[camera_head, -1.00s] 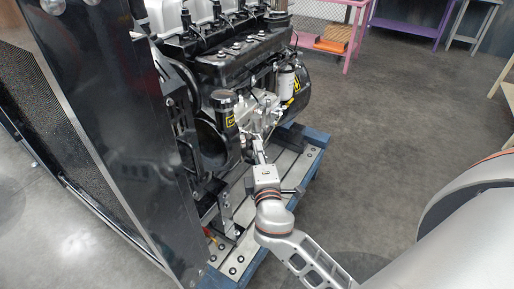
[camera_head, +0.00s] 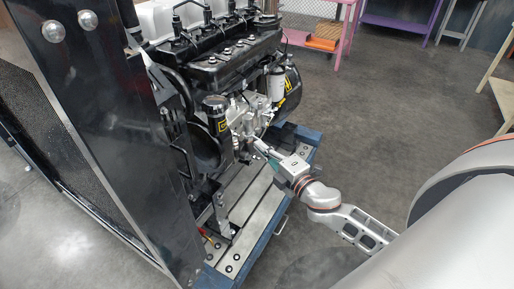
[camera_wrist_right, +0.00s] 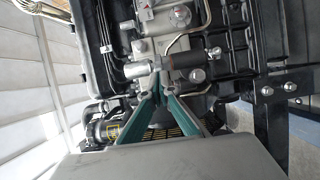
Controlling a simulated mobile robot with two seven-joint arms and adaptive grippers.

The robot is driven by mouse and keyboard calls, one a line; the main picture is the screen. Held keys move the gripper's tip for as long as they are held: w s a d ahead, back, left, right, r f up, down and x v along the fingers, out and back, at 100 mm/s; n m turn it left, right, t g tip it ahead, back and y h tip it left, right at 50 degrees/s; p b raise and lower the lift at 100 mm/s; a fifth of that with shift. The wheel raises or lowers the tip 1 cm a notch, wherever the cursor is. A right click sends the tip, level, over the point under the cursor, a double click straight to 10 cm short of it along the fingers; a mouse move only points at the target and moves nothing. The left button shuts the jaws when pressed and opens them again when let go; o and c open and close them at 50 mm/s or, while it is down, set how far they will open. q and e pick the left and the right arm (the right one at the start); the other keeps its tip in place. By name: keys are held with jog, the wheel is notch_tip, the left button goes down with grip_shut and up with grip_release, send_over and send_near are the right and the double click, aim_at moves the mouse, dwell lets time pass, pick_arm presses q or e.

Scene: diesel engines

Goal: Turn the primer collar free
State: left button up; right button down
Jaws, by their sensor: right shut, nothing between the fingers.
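The diesel engine (camera_head: 215,80) stands on a blue-edged pallet, with a silvery pump body (camera_head: 247,115) on its side facing me. In the right wrist view, the metal pump fittings (camera_wrist_right: 150,63) sit just beyond my fingertips, and a short dark cylinder (camera_wrist_right: 184,56) lies to their right. I cannot tell for sure which part is the primer collar. My right gripper (camera_head: 256,144) reaches in from the right, low beside the pump. Its green-padded fingers converge in the right wrist view (camera_wrist_right: 158,88), shut and empty. My left gripper is not in view.
A tall dark panel (camera_head: 95,130) stands close on the left. The pallet's blue edge (camera_head: 262,245) lies below my right wrist. A white filter (camera_head: 276,84) is on the engine above the gripper. Open grey floor (camera_head: 390,110) lies to the right.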

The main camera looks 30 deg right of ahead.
pick_arm(q)
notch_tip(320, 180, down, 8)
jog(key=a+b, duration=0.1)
jog(key=b, duration=0.7)
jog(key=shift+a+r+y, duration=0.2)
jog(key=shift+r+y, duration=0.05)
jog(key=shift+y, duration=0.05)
pick_arm(e)
jog(key=w+d+n+g+y, duration=0.4)
jog(key=d+n+g+y, duration=0.1)
jog(key=y, duration=0.5)
jog(key=d+n, duration=0.1)
jog(key=n, duration=0.1)
jog(key=shift+d+n+y, duration=0.2)
jog(key=shift+n+y, duration=0.1)
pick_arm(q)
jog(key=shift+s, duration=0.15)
pick_arm(e)
jog(key=shift+w, duration=0.15)
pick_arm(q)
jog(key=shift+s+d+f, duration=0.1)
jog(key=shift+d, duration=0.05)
pick_arm(e)
jog(key=shift+d, duration=0.1)
